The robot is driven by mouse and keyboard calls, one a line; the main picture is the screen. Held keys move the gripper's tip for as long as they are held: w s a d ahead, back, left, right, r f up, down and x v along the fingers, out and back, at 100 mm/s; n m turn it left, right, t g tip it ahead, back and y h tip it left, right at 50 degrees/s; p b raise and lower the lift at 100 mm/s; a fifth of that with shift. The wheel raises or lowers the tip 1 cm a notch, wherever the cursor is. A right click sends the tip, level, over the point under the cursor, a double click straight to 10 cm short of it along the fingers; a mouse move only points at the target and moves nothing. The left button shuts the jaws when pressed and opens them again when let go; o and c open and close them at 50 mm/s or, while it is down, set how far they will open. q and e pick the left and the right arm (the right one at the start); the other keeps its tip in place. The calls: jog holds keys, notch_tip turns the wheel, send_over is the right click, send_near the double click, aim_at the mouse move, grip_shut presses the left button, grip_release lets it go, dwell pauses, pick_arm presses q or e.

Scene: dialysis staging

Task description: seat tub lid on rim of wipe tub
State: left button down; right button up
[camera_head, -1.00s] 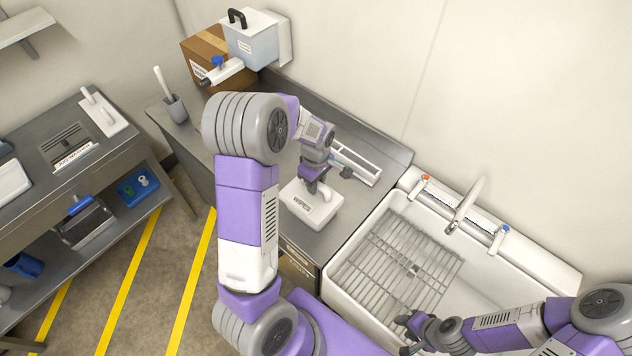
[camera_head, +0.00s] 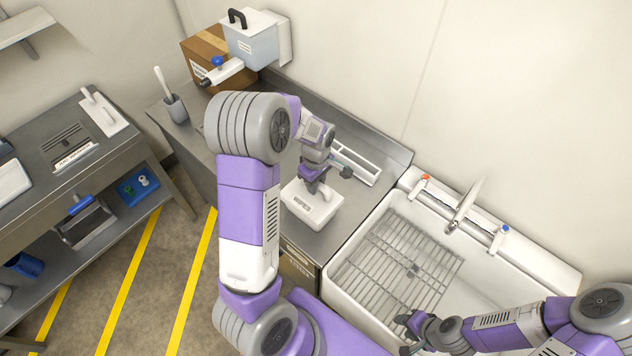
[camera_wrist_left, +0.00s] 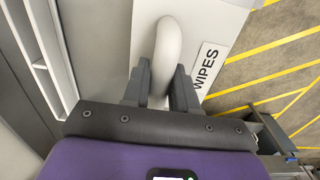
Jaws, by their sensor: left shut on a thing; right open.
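The white tub lid (camera_head: 325,211) lies level at the wipe tub (camera_head: 306,222), on the steel counter left of the sink. My left gripper (camera_head: 314,187) is above it, pointing down and shut on the lid's handle. In the left wrist view the curved white handle (camera_wrist_left: 168,48) is between the two dark fingers, beside a "WIPES" label (camera_wrist_left: 206,67). The tub is mostly hidden under the lid, and I cannot tell whether the lid touches the rim all round. My right gripper (camera_head: 404,334) is open and empty over the front of the sink.
A white divided tray (camera_head: 358,163) stands behind the tub. The sink (camera_head: 340,285) with a wire rack (camera_head: 400,262) is to the right. A grey cup (camera_head: 176,108), cardboard box (camera_head: 204,50) and white dispenser (camera_head: 254,42) are at the counter's far left.

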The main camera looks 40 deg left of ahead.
pick_arm(q)
jog(key=shift+f+b, duration=1.25)
jog(key=shift+f, duration=0.5)
pick_arm(e)
jog(key=shift+f, duration=1.25)
pick_arm(q)
jog(key=c, duration=0.8)
grip_release()
notch_tip(320, 180, up, 8)
jog(key=shift+f+p, duration=0.2)
jog(key=shift+p, duration=0.5)
pick_arm(e)
jog(key=shift+r, duration=0.7)
